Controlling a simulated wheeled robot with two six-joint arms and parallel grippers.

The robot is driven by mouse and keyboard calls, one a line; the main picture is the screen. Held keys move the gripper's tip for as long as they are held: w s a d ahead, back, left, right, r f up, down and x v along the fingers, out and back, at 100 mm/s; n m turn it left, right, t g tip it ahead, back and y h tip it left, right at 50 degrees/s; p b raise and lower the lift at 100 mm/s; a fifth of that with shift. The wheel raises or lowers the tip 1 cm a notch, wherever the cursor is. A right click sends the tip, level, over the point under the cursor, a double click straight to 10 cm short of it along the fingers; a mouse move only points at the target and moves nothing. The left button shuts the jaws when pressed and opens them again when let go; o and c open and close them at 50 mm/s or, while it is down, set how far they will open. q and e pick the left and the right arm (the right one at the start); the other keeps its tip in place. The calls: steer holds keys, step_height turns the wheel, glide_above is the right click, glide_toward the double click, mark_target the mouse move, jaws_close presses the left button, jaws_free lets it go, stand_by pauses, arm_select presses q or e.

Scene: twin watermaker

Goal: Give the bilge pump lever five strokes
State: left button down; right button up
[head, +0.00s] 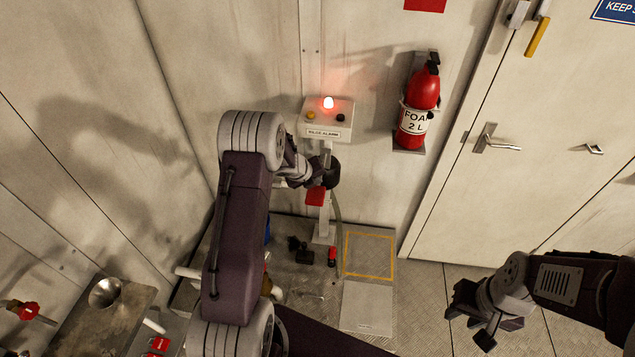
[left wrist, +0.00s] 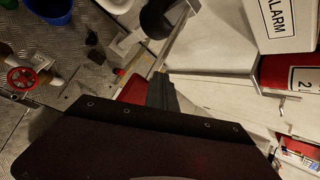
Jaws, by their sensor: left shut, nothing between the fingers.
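The bilge pump stands by the wall as a pale upright post (head: 323,228) with a red part (head: 316,196) and a round black part (head: 327,172) near its top. I cannot tell exactly which part is the lever. My left gripper (left wrist: 160,92) is shut and empty in the left wrist view, close to the red part (left wrist: 133,89) and below the black part (left wrist: 158,20); contact is unclear. In the head view my left arm hides much of that gripper. My right gripper (head: 474,320) is open and empty at lower right, away from the pump.
The bilge alarm box (head: 327,119), its red lamp (head: 328,102) lit, is on the wall above the pump. A fire extinguisher (head: 419,108) hangs right of it, beside a white door (head: 510,130). A yellow-outlined square (head: 370,256) on the floor plate is clear.

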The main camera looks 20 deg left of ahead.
mark_target(315, 188)
arm_select(q)
steer(key=shift+s+d+f+b, duration=0.1)
steer(key=shift+s+f+b, duration=0.1)
steer(key=shift+f+b, duration=0.8)
steer(key=shift+s+f+b, duration=0.15)
steer(key=shift+f+b, duration=0.8)
steer(key=shift+f, duration=0.05)
stand_by(1.3)
stand_by(0.5)
steer(key=shift+r+p, duration=0.65)
steer(key=shift+p, duration=0.1)
step_height(315, 188, up, 2)
steer(key=shift+r+p, duration=0.1)
steer(key=shift+p, duration=0.9)
steer(key=shift+w+r+p, duration=0.25)
steer(key=shift+r+p, duration=0.6)
steer(key=shift+p, duration=0.1)
steer(key=shift+w+r+p, duration=0.2)
steer(key=shift+r+p, duration=0.65)
steer(key=shift+p, duration=0.1)
steer(key=r+p, duration=0.1)
steer(key=p, duration=0.1)
steer(key=r+p, duration=0.3)
steer(key=r, duration=0.1)
steer(key=shift+w+a+p, duration=0.2)
steer(key=shift+w+p, duration=0.2)
